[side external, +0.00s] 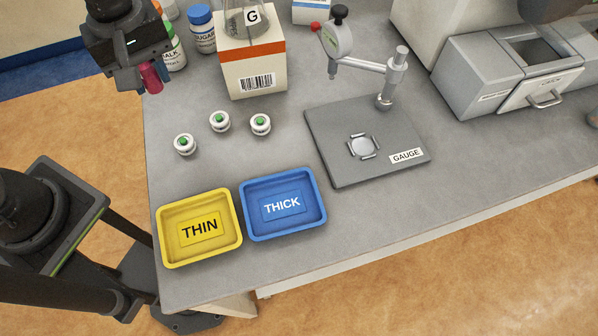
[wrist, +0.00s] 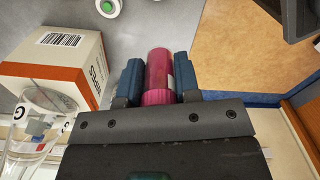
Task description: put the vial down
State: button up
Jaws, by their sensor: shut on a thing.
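The vial (side external: 151,79) is pink-red, and it also shows in the wrist view (wrist: 158,86). My gripper (side external: 147,74) is shut on it near the bench's back left edge, in front of the bottles. In the wrist view, the two blue fingers of my gripper (wrist: 158,66) press on the vial's sides. The vial appears held above the bench; its exact height is hard to tell. Part of it is hidden by the fingers.
A white-orange box (side external: 254,70) with a beaker on top stands right of my gripper. Several bottles, including a sugar bottle (side external: 202,33), are close by. Three green-topped pieces (side external: 219,122), yellow tray (side external: 163,238), blue tray (side external: 249,229) and gauge (side external: 326,166) are farther forward.

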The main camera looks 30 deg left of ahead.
jog(key=w+d+r, duration=0.1)
jog(key=w+d, duration=0.5)
jog(key=d, duration=0.3)
send_over(375, 205)
jog(key=shift+m, duration=0.4)
jog(key=f, duration=0.8)
jog(key=shift+w+a+f, duration=0.1)
jog(key=shift+a+f, duration=0.05)
jog(key=shift+a, duration=0.05)
jog(key=shift+d+f, duration=0.25)
jog(key=shift+d, duration=0.05)
jog(key=shift+f, duration=1.9)
jog(key=shift+f, duration=0.15)
jog(key=o, duration=0.9)
